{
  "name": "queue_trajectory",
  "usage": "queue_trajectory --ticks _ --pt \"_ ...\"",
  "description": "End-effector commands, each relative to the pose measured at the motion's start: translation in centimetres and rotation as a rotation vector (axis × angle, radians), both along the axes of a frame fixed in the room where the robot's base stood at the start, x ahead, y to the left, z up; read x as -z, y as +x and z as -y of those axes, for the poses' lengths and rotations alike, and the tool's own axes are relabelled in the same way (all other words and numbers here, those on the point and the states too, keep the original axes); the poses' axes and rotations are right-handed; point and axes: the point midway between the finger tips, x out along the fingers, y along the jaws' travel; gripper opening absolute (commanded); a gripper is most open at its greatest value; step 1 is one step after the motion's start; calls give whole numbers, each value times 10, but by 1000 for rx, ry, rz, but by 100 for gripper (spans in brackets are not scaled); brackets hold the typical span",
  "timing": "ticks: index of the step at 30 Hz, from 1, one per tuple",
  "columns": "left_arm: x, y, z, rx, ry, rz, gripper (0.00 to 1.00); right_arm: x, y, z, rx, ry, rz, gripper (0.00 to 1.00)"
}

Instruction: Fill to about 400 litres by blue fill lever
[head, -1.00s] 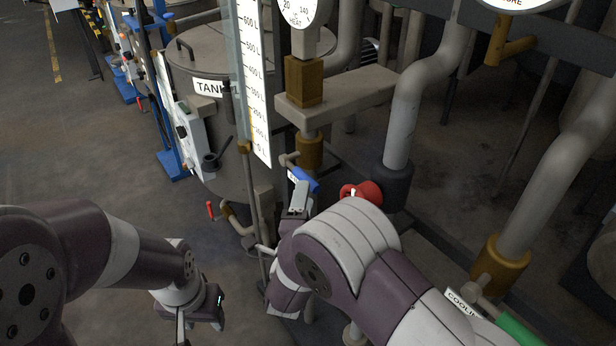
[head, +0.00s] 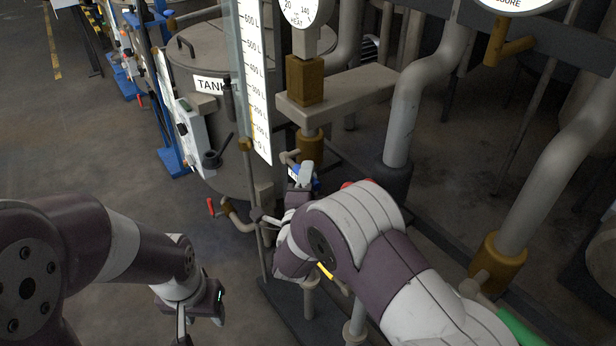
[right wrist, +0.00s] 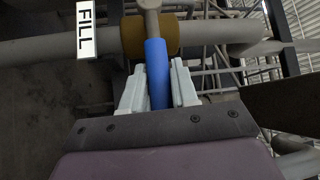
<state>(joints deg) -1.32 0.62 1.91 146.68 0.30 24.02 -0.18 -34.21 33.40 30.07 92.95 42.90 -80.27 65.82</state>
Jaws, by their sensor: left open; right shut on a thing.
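The blue fill lever (head: 293,172) sits on a pipe fitting below the level scale, mostly covered by my right gripper (head: 303,177) in the head view. In the right wrist view the blue handle (right wrist: 157,72) lies between the two pale fingers of my right gripper (right wrist: 158,78), which is shut on it. A white FILL label (right wrist: 86,29) is beside it. The level scale (head: 257,80) is upright and marked in litres. A thin yellow strip runs along its lower edge; I cannot tell whether it shows the level. My left gripper (head: 201,312) is open and empty at lower left.
The tank (head: 205,55) stands behind the scale. A red handle (head: 357,184) is partly hidden behind my right arm. A red-tipped valve (head: 211,207) is low on the left. A green handle (head: 518,328) is at lower right. Pipes crowd the right; the left floor is open.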

Motion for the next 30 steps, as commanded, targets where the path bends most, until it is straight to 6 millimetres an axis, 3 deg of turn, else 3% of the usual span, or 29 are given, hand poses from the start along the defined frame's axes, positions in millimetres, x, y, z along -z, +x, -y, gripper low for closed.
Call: queue_trajectory --ticks 11,22,30 --pt "-37 0 0 0 0 0 47 -25 1 -1 -1 -103 -141 0" --pt "-100 0 0 0 0 0 47 -54 9 -7 -1 -284 -391 0" --pt "-141 0 0 0 0 0 47 -65 17 -12 -1 -388 -532 0"
